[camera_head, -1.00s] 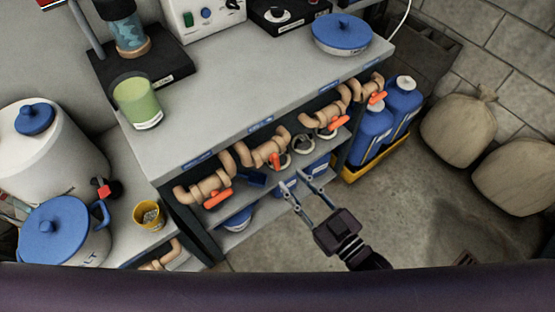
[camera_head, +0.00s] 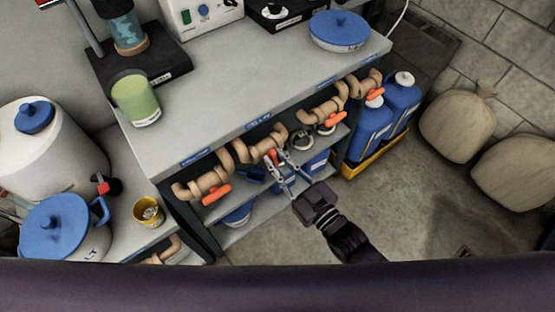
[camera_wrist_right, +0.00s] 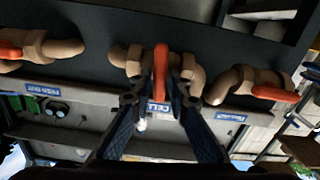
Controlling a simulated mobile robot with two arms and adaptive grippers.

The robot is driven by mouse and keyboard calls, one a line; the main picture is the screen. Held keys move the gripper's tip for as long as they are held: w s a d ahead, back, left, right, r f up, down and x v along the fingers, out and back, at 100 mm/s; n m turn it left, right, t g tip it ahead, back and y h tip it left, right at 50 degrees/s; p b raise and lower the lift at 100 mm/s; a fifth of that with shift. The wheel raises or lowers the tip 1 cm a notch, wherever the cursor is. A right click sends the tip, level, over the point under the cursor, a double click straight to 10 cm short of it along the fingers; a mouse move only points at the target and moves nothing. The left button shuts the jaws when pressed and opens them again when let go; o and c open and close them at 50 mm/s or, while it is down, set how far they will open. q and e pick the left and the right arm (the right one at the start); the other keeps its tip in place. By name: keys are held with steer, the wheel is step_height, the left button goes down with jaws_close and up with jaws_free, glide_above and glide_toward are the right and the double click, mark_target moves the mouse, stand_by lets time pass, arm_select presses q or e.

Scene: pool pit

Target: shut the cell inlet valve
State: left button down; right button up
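The cell inlet valve (camera_head: 262,151) is the tan pipe valve in the middle of the row under the bench's front edge. Its orange handle (camera_head: 273,157) stands across the pipe. The label (camera_wrist_right: 160,107) in the right wrist view starts with "CELL". My right gripper (camera_head: 282,166) is at this handle with its fingers apart. In the right wrist view the handle (camera_wrist_right: 160,70) lies between the two fingertips, with a gap visible on each side. I cannot tell whether a finger touches it. My left gripper does not show clearly in any view.
A neighbouring valve handle (camera_head: 216,195) to the left and another (camera_head: 332,123) to the right lie along their pipes. Blue jugs (camera_head: 371,133) stand in a yellow tray at the bench's right end. Sacks (camera_head: 457,126) lie by the wall. The floor in front is clear.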

jaws_close()
steer(key=shift+m+p, duration=0.3)
steer(key=shift+m, duration=0.5)
steer(key=o, duration=0.6)
jaws_free()
steer(key=shift+c, duration=0.2)
steer(key=v, duration=1.2)
